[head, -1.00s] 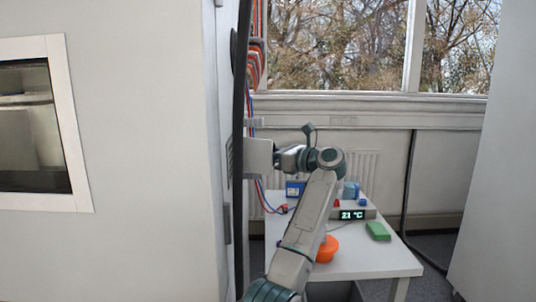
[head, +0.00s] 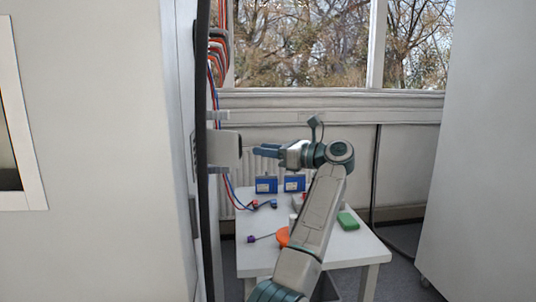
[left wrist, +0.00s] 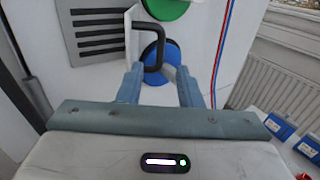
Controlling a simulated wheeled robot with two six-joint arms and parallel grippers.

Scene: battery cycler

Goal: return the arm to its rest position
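My left gripper (head: 268,150) is in the head view, just right of a white plate (head: 224,148) that juts from the cabinet's side. A small gap shows between its fingertips and the plate. In the left wrist view its two blue-grey fingers (left wrist: 160,88) are apart with nothing held between them. Ahead of them are a black bent handle (left wrist: 152,52), a blue disc (left wrist: 170,55) and part of a green disc (left wrist: 168,7). The arm is bent, its forearm rising from the lower middle. My right gripper is not in view.
A white table (head: 345,255) below the arm carries blue boxes (head: 266,185), a green block (head: 347,221) and an orange round thing (head: 283,237). The tall cabinet (head: 100,150) stands close on the left. Red and blue cables (head: 218,95) run down its edge.

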